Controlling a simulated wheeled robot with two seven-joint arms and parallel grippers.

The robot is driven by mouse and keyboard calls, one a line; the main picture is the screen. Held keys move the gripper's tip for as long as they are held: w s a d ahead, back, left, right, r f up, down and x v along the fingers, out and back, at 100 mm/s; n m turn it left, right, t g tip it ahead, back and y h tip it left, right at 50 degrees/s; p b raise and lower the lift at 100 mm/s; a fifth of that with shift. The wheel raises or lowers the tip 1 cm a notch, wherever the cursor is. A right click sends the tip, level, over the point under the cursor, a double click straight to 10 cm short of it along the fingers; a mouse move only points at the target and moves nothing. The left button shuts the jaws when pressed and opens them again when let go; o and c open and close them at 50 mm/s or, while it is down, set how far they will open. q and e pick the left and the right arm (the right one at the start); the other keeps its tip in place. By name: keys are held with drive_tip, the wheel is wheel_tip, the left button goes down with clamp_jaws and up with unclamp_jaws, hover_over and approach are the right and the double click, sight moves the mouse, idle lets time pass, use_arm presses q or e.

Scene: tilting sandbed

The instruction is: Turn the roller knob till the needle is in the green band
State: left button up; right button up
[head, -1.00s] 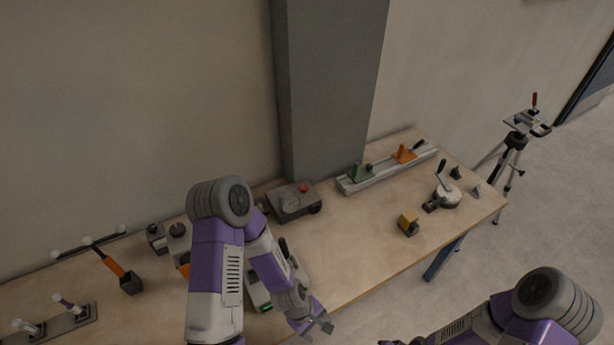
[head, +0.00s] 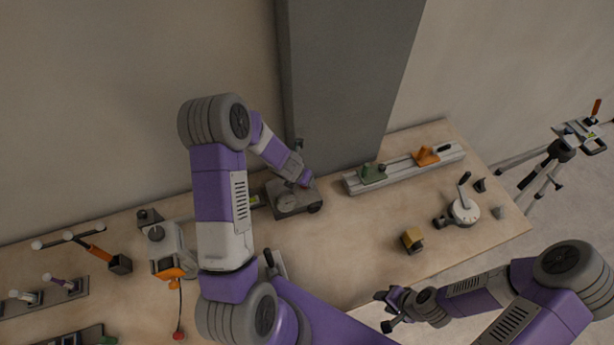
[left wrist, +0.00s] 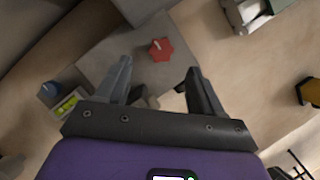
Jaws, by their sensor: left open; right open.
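A grey box (head: 290,203) stands near the pillar, with a dark round knob (head: 315,207) at its right front corner. In the left wrist view the box top (left wrist: 112,48) carries a red lobed knob (left wrist: 160,50). My left gripper (left wrist: 158,68) is open above the box; the red knob shows between and just beyond its fingertips, and I see no grip on it. In the head view the left hand covers part of the box. I cannot make out a needle or green band. My right gripper (head: 391,310) is open and empty off the table's front edge.
Behind right is a rail (head: 405,168) with green and orange blocks. The table between is clear.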

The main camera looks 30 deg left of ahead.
use_arm(q)
drive_tip(key=x, duration=0.5)
drive_tip(key=shift+w+f+b, duration=0.1)
drive_tip(key=shift+f+b, duration=0.25)
drive_tip(key=shift+f, duration=0.05)
drive_tip(key=c, duration=1.1)
